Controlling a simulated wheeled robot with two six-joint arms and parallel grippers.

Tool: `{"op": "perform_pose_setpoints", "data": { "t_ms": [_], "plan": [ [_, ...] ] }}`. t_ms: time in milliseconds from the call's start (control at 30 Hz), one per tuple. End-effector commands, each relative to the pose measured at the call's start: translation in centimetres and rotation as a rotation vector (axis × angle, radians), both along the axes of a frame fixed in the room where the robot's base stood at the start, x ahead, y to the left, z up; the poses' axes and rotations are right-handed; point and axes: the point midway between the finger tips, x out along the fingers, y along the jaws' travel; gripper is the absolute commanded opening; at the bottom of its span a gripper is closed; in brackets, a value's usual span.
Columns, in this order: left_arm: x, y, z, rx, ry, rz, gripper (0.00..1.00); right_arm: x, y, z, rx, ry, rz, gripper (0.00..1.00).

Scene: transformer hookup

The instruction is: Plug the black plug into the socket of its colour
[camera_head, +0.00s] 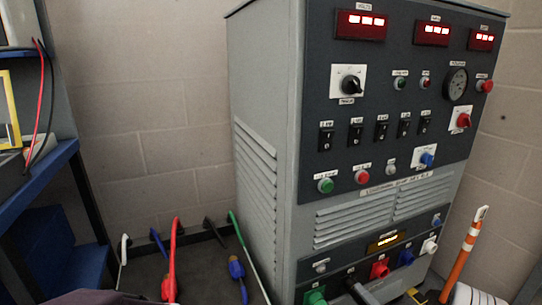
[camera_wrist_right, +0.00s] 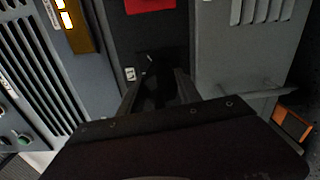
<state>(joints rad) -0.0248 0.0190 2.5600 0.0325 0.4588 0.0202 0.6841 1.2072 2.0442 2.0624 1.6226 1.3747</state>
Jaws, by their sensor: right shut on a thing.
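The black plug (camera_wrist_right: 155,88) is between the fingers of my right gripper (camera_wrist_right: 158,98), which is shut on it. In the right wrist view it points at the dark socket area of the panel. The gripper and socket mouth are both dark, so I cannot tell whether the plug tip is inside or just in front. My left gripper's fingers do not show.
The socket row also has green (camera_head: 315,297), red (camera_head: 380,268), blue (camera_head: 406,257) and white (camera_head: 429,245) sockets on the grey cabinet (camera_head: 265,120). An orange-white post (camera_head: 465,250) stands at right.

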Motion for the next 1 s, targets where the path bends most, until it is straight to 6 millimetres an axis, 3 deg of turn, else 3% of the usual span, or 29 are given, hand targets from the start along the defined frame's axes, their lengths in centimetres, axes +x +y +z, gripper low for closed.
{"op": "perform_pose_setpoints", "data": {
  "t_ms": [300,667,1000],
  "plan": [
    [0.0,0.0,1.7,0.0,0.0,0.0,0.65,0.0,0.0,0.1,0.181,0.075,0.0,0.0],
    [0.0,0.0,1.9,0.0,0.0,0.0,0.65,0.0,0.0,0.1,0.207,0.086,0.0,0.0],
    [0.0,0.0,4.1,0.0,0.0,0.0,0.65,0.0,0.0,0.3,0.502,0.208,0.0,0.0]
  ]
}}
